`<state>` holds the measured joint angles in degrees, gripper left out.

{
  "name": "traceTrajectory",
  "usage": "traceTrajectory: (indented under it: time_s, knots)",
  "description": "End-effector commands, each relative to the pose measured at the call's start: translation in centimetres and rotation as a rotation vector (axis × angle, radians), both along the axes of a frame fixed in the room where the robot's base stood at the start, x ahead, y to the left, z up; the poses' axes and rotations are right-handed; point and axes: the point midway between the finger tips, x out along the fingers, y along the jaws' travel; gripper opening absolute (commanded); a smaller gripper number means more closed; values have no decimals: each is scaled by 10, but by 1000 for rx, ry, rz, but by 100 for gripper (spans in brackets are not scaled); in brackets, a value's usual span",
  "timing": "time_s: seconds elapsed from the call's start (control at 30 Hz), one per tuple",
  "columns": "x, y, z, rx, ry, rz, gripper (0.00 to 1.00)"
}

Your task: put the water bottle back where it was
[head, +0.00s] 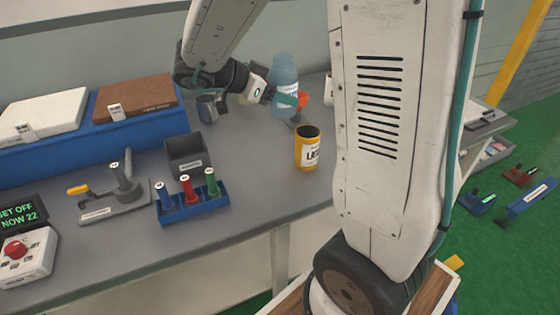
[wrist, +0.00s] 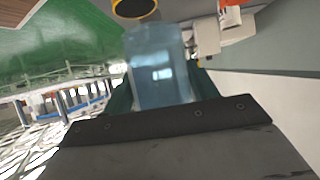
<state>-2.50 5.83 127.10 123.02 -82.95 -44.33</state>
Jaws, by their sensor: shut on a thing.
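The water bottle (head: 285,70) is a translucent blue bottle standing upright at the back of the grey bench in the head view. My gripper (head: 286,98) is shut around its lower part, with a teal finger across its front. In the wrist view, the bottle (wrist: 158,70) sits between the teal fingers, partly hidden by the dark gripper body. I cannot tell whether its base touches the bench.
A yellow cup (head: 307,152) stands in front of the bottle, with a small orange-red item (head: 303,98) close beside the bottle. A grey bin (head: 188,156) and blue rack (head: 193,207) stand left. The bench (head: 245,160) is bare between bin and cup.

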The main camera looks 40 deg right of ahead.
Motion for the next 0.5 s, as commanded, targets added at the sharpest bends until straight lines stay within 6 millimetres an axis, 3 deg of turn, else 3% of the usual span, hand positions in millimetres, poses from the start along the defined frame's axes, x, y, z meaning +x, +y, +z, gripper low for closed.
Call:
traceTrajectory:
  time_s: [0.5]
  knots:
    - [-1,-1,-119,0,6,0,30]
